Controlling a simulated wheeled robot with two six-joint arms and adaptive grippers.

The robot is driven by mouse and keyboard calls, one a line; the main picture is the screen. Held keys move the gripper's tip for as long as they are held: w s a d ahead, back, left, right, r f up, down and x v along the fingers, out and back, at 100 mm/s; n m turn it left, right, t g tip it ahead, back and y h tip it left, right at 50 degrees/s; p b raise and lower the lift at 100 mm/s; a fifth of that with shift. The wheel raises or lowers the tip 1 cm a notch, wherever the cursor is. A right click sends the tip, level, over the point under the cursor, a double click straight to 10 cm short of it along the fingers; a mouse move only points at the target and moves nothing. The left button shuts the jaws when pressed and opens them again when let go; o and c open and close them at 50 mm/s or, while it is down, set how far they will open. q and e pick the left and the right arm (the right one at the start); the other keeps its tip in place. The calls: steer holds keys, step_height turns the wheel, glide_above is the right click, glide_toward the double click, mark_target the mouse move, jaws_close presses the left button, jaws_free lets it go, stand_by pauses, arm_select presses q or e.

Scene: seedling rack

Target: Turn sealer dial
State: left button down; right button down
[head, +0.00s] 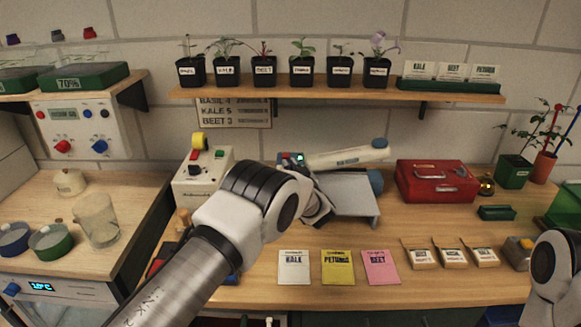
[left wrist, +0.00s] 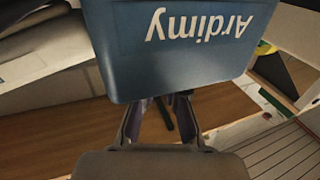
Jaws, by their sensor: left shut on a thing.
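My left gripper (head: 320,208) is at the sealer's left front, partly covered by my own wrist. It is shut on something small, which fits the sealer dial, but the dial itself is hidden. My right gripper is out of view; only part of that arm shows.
A white machine with a yellow roll (head: 200,180) stands left of the sealer. Seed packets (head: 338,268) lie in front. A red box (head: 437,181) stands to the right. Potted seedlings stand on the shelf (head: 330,94) above.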

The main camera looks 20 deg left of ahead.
arm_select(q)
steer(key=shift+m+h, duration=0.4)
steer(key=shift+a+f+m+t+h+b, duration=0.1)
steer(key=shift+f+m+t+h+b, duration=0.05)
steer(key=shift+m+t+h+b, duration=0.5)
steer(key=m+t+h+b, duration=0.1)
steer(key=h, duration=0.1)
steer(key=m+h+b, duration=0.1)
steer(key=h, duration=0.1)
steer(key=shift+a+f+m+t+h+b, duration=0.1)
steer(key=shift+m+t+h+b, duration=0.2)
steer(key=shift+m+t+h, duration=0.05)
steer(key=m+h+b, duration=0.1)
steer(key=h, duration=0.2)
steer(key=shift+m+b, duration=0.35)
steer(key=shift+m, duration=0.05)
steer(key=shift+r+m+h+b, duration=0.2)
steer(key=shift+m+h+b, duration=0.15)
steer(key=shift+m+h, duration=0.4)
steer(key=shift+h, duration=0.25)
steer(key=c, duration=1.2)
jaws_free()
